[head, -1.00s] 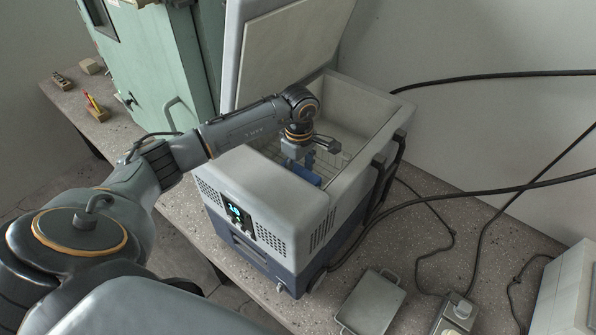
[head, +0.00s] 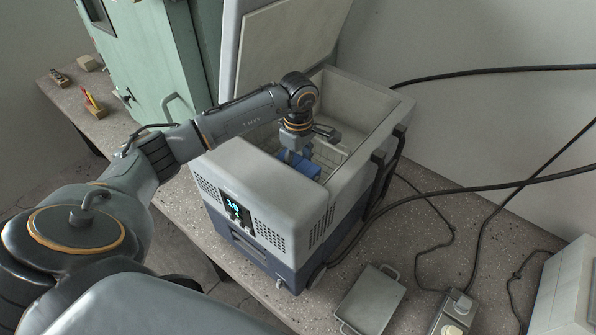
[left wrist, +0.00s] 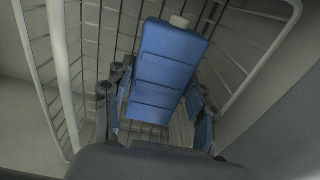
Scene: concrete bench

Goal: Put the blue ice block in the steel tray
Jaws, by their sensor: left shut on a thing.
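The blue ice block (head: 302,163) is inside the open cooler, near its front wall. My left gripper (head: 293,155) reaches down into the cooler and is shut on the block. In the left wrist view the block (left wrist: 168,70) stands between the two fingers (left wrist: 160,108), above a white wire basket (left wrist: 60,70); a small pale cap shows at its far end. The steel tray (head: 370,302) lies empty on the bench, in front and to the right of the cooler. My right gripper is not in view.
The cooler (head: 262,180) has high walls and a raised lid (head: 290,45) at the back. A green cabinet (head: 150,60) stands to its left. Black cables (head: 480,190) cross on the right. A grey box (head: 455,312) sits beside the tray.

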